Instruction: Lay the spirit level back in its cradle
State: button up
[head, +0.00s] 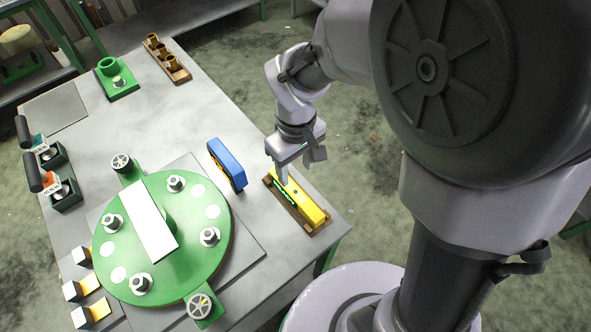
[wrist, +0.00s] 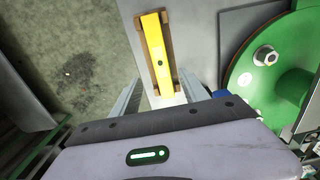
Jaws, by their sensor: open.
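The yellow spirit level (head: 308,209) lies in its brown wooden cradle (head: 318,228) near the table's right edge in the head view. The wrist view also shows the yellow level (wrist: 156,50) lying lengthwise, with the cradle's brown ends (wrist: 167,88) showing around it. My gripper (head: 284,178) is just above the level's far end in the head view. In the wrist view my gripper (wrist: 162,88) has its two fingers wide apart, one on each side of the level's near end, with nothing between them held. The contact between fingertips and table is hidden.
A blue tool (head: 228,165) stands left of the cradle. A large green round plate (head: 190,245) with bolts and a white bar fills the table's front left. Green and brown holders (head: 117,80) stand at the back. The table between them is clear.

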jog(key=s+d+r+m+t+y, duration=0.1)
jog(key=s+d+r+m+t, duration=0.2)
jog(key=s+r+m, duration=0.2)
jog(key=s+d+r+m+t+y, duration=0.1)
jog(key=s+d+r+m+t, duration=0.1)
jog(key=s+r+m, duration=0.4)
notch_tip(320, 180, up, 5)
jog(key=shift+s+d+f+t, duration=0.2)
jog(key=shift+d+t, duration=0.2)
jog(key=shift+d, duration=0.45)
